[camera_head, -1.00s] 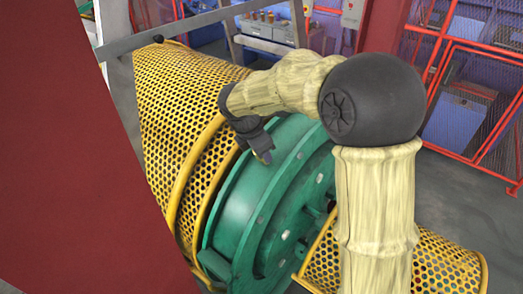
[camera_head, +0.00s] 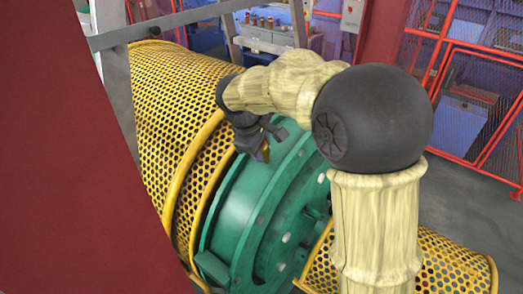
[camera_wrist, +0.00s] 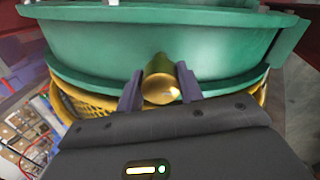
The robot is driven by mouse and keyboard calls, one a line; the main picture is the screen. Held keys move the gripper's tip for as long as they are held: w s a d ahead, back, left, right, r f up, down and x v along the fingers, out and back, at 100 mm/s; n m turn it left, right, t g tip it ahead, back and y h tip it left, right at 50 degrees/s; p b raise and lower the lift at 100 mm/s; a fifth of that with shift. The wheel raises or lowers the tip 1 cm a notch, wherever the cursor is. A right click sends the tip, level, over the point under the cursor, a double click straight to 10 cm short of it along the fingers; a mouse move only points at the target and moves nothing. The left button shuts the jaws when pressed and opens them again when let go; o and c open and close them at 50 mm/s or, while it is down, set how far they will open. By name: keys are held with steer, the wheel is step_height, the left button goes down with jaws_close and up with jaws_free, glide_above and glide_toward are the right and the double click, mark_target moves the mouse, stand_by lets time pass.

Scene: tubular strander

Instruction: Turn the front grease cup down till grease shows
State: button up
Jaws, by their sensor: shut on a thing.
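The grease cup (camera_wrist: 160,88) is a round, shiny brass piece seen in the wrist view. It stands against the green drum (camera_wrist: 225,40), between my two dark fingers. My gripper (camera_wrist: 160,76) is shut on the cup, one finger on each side. In the head view, my gripper (camera_head: 263,150) is at the upper edge of the green drum (camera_head: 250,195), beside the yellow mesh guard. Only a small brass-yellow spot of the cup shows there. The cup's base and thread are hidden, and I can make out no grease.
A yellow perforated guard (camera_head: 180,95) runs along the left of the drum, and another yellow guard (camera_head: 455,268) lies at lower right. A dark red panel (camera_head: 65,160) fills the left. Red-framed mesh fencing (camera_head: 475,90) stands behind, with grey floor before it.

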steer(key=m+b, duration=0.2)
steer(key=m, duration=0.3)
steer(key=shift+m, duration=0.3)
steer(key=m+b, duration=0.2)
steer(key=m, duration=0.2)
steer(key=shift+s+a+f, duration=0.1)
steer(key=m+b, duration=0.2)
steer(key=m, duration=0.3)
steer(key=shift+m, duration=0.4)
steer(key=m+b, duration=0.1)
steer(key=m, duration=0.3)
steer(key=shift+a+b, duration=0.1)
steer(key=shift+b, duration=0.3)
steer(key=shift+m, duration=0.3)
steer(key=o, duration=1)
